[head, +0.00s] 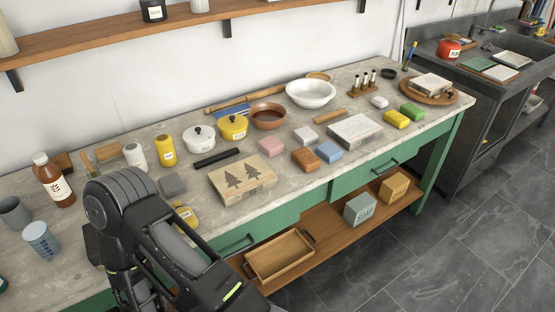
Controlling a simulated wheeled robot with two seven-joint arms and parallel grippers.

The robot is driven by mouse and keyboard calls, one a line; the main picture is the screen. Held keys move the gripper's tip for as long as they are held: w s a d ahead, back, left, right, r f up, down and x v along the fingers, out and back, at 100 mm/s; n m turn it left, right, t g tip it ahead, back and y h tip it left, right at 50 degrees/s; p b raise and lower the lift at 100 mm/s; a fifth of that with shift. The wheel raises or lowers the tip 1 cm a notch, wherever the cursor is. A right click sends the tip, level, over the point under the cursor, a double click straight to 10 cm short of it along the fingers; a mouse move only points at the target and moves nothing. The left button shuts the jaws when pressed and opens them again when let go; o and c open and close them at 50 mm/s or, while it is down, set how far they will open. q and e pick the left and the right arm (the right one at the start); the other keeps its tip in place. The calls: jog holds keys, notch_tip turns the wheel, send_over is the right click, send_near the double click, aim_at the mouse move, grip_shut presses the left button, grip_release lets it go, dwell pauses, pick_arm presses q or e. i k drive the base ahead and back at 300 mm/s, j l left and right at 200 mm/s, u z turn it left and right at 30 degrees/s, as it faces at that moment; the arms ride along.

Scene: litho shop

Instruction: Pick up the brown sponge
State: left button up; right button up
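The brown sponge (306,159) is a small orange-brown block lying on the grey stone worktop (370,160) near its front edge. A blue sponge (328,152) is close on its right, a pink one (271,147) behind it to the left, and a whitish one (306,134) behind it. A block with two printed trees (243,180) lies to its left. Nothing covers the brown sponge. A dark arm of mine fills the lower left, well to the left of the sponge. No fingertips of either gripper show.
A light stone slab (355,131) lies right of the sponges. Behind stand a brown bowl (268,116), a white bowl (311,93) and yellow and white lidded pots. Green drawers with dark handles are below the edge. A wooden tray (280,256) sits on the lower shelf.

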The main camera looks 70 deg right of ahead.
aim_at(308, 162)
jog(key=i, duration=0.5)
jog(key=z, duration=2.95)
